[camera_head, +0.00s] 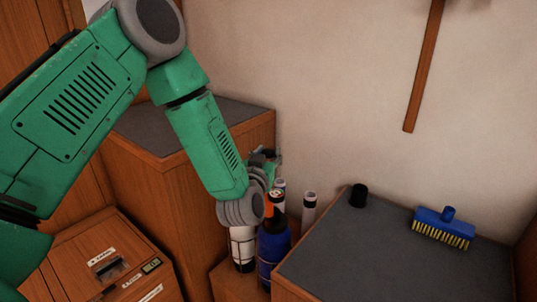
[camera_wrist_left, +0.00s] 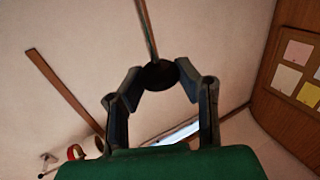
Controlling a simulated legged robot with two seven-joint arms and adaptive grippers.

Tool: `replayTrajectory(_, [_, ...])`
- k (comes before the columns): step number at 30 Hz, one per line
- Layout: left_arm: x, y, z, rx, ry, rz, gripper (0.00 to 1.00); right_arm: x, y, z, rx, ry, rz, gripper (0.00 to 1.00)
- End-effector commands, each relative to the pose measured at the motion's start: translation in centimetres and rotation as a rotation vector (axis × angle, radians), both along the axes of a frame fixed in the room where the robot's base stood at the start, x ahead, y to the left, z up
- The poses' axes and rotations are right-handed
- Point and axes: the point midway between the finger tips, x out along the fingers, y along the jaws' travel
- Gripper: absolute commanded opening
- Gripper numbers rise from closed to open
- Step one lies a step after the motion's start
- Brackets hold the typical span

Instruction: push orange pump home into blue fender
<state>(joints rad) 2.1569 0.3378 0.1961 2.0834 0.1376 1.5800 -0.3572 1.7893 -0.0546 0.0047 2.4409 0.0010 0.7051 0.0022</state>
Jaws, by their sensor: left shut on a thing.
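The blue fender (camera_head: 273,258) stands upright in the low space between the cabinets in the head view. The orange pump (camera_head: 269,208), with a black part, shows at the fender's top, partly hidden by my left wrist; how deep it sits I cannot tell. My left gripper (camera_head: 268,157) is above and just left of them, small and partly hidden by its own wrist. In the left wrist view my left gripper (camera_wrist_left: 160,80) has its fingers closed around a dark round thing (camera_wrist_left: 158,76). I cannot tell what that thing is. My right gripper is out of view.
A white fender (camera_head: 242,248) stands left of the blue one, and a pale one (camera_head: 309,208) behind right. The grey-topped cabinet (camera_head: 370,262) at right holds a black cup (camera_head: 358,195) and a blue brush (camera_head: 443,226). A taller cabinet (camera_head: 150,190) stands left.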

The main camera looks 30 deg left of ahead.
Motion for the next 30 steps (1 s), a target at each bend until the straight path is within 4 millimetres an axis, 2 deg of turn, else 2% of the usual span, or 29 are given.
replayTrajectory(1, [0.0,0.0,0.1,0.000,-0.001,0.000,0.38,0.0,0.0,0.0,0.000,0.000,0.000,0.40])
replayTrajectory(2, [0.0,0.0,0.1,0.000,-0.001,0.000,0.49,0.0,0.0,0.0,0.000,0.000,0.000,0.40])
replayTrajectory(3, [0.0,0.0,0.1,-0.001,-0.001,0.000,0.52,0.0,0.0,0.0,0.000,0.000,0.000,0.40])
replayTrajectory(14, [-0.4,-0.2,-0.1,-0.001,0.002,0.000,0.52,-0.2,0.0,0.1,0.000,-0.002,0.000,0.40])
replayTrajectory(17, [-1.5,-0.6,-0.2,0.000,0.004,-0.001,0.52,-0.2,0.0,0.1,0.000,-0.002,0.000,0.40])
replayTrajectory(24, [-6.3,-2.2,-0.4,0.000,0.006,-0.003,0.52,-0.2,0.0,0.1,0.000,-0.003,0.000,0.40])
replayTrajectory(30, [-9.6,-3.4,-0.5,-0.001,0.004,-0.002,0.52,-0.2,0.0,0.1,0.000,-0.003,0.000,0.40])
